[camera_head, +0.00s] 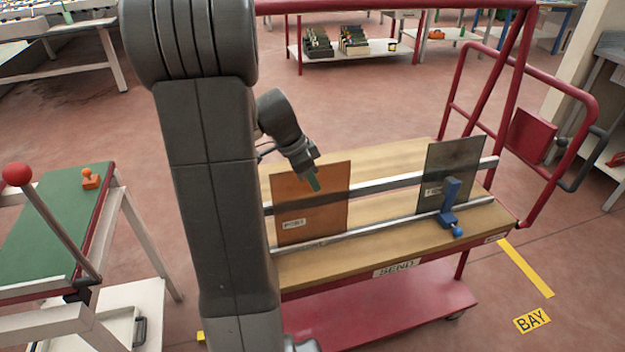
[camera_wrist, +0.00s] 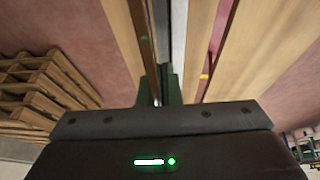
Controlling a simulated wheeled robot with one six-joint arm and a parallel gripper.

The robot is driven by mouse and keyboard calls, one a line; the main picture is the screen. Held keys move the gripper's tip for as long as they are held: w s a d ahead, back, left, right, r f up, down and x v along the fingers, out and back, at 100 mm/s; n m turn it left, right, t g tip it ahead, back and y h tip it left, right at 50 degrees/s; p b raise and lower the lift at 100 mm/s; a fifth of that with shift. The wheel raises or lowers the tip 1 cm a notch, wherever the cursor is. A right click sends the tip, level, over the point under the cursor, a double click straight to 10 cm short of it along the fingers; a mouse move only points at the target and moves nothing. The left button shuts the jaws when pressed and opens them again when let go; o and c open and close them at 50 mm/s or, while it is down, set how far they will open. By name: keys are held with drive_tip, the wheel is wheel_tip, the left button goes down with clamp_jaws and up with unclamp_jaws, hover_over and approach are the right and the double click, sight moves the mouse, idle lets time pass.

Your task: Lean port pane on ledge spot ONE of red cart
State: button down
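An orange-brown pane (camera_head: 325,214) with a small white label, too small to read, is upright at the left part of the red cart's (camera_head: 390,307) wooden ledge (camera_head: 370,254). Its lower edge is at or close to the front metal strip; I cannot tell whether it touches. No spot marking is readable.
A dark grey pane (camera_head: 448,165) leans at the cart's right, with a blue clamp-like piece (camera_head: 450,207) before it. The ledge between the panes is clear. A green-topped table (camera_head: 50,222) with an orange stamp-like object (camera_head: 91,180) stands left. Pallets (camera_wrist: 45,90) show in the wrist view.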

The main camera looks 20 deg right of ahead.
drive_tip(key=shift+f, duration=0.1)
drive_tip(key=c, duration=1.5)
unclamp_jaws()
drive_tip(key=shift+c, duration=0.2)
drive_tip(key=p+v, duration=0.1)
drive_tip(key=v, duration=1.2)
drive_tip(key=shift+a+r, duration=0.15)
drive_tip(key=shift+r, duration=0.2)
drive_tip(key=shift+f, duration=0.1)
drive_tip(key=b+x, duration=0.1)
drive_tip(key=x, duration=1.2)
drive_tip(key=shift+d+f, duration=0.2)
drive_tip(key=shift+f, duration=0.15)
drive_tip(key=shift+r, duration=0.2)
drive_tip(key=shift+a+r, duration=0.15)
